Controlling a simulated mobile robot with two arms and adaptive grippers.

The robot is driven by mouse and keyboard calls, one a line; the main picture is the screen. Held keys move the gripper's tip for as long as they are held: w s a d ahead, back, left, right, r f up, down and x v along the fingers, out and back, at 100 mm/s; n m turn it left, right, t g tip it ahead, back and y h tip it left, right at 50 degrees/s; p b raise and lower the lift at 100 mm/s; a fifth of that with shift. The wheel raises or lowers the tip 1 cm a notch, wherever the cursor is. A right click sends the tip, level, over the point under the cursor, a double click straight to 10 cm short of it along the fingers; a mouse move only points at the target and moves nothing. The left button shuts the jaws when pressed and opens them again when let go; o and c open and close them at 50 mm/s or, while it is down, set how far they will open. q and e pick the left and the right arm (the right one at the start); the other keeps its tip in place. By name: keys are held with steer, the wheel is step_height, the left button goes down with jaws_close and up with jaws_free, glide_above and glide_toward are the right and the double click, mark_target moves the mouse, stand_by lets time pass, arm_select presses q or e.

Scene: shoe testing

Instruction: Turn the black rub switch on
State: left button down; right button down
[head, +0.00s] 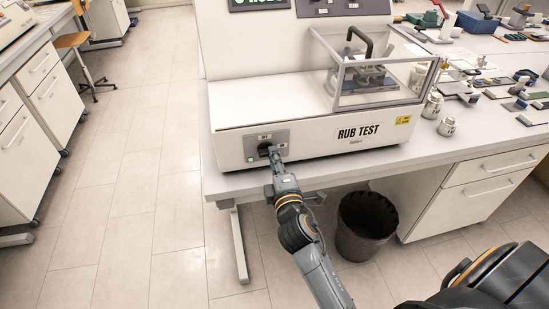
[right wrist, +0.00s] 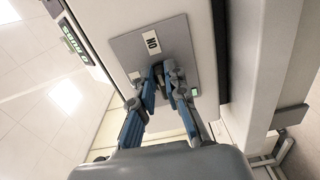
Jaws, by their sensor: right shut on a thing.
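The black rub switch (head: 264,149) sits on a grey plate (head: 280,137) at the left of the white rub test machine's front (head: 228,143). My right gripper (head: 270,155) reaches it from below and in front. In the right wrist view the gripper (right wrist: 166,80) is shut on the switch, which is mostly hidden between the blue-grey fingers. A white label (right wrist: 151,42) on the plate shows rotated letters that look like ON. The exact angle of the switch is hard to tell. My left gripper is not in view.
A clear guard box (head: 375,85) stands on the machine. A dark bin (head: 366,225) stands under the table. The floor at the left is open.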

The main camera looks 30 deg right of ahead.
steer(key=c, duration=1.4)
jaws_free()
steer(key=shift+o, duration=0.2)
steer(key=v, duration=0.7)
steer(key=shift+s, duration=0.3)
steer(key=shift+f, duration=0.1)
